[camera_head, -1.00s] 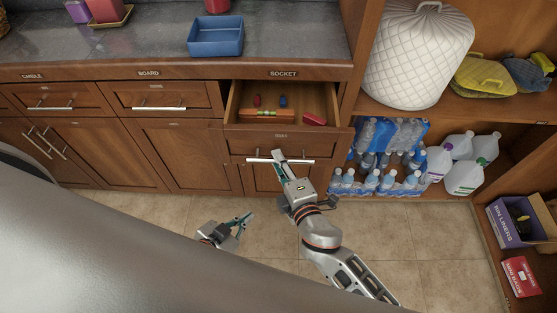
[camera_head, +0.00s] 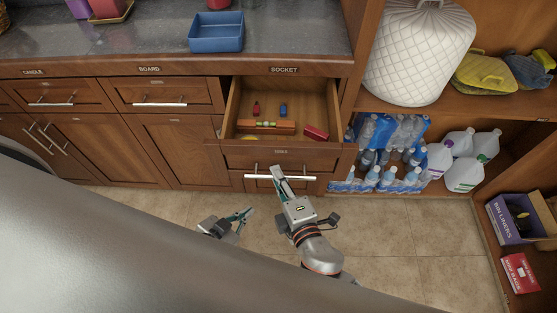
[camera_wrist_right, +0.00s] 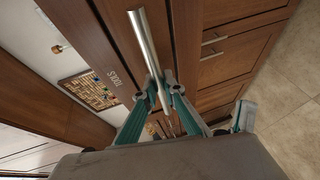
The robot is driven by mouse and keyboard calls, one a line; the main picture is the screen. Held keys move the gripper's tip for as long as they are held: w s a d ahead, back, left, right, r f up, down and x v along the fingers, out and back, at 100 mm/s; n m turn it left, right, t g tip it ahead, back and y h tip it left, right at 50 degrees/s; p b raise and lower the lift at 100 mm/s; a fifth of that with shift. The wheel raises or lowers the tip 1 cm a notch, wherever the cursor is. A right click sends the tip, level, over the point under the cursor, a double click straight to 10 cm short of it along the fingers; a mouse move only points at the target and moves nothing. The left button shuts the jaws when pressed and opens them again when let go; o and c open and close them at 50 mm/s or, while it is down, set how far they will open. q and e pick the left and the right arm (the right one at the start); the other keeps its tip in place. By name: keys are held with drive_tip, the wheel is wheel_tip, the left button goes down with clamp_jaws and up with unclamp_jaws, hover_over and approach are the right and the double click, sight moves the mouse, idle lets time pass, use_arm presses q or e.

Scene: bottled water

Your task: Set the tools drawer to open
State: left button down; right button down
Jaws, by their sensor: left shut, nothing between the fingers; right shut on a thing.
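The tools drawer (camera_head: 237,156) is pulled out under the counter, below the "SOCKET" label, with its inside showing. In it lie a level (camera_head: 265,125), a dark red item (camera_head: 316,132), and small red and blue items. Its bar handle (camera_head: 300,178) is silver; it also shows in the right wrist view (camera_wrist_right: 145,42), near the "TOOLS" lettering. My right gripper (camera_head: 277,175) is shut on this handle, and its fingers also show around the bar in the wrist view (camera_wrist_right: 158,88). My left gripper (camera_head: 248,213) is shut and empty, low over the floor, left of the right gripper.
Closed drawers (camera_head: 160,95) and cupboard doors are to the left. A blue tray (camera_head: 216,33) stands on the counter. Water bottles (camera_head: 375,178) and jugs (camera_head: 464,174) fill the lower shelf at right. The tiled floor (camera_head: 400,240) in front is clear.

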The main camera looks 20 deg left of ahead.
drive_tip(key=shift+s+d, duration=0.2)
drive_tip(key=shift+s, duration=0.45)
drive_tip(key=shift+s+d, duration=0.2)
drive_tip(key=shift+s, duration=0.4)
drive_tip(key=c, duration=2.4)
unclamp_jaws()
drive_tip(key=v, duration=1.2)
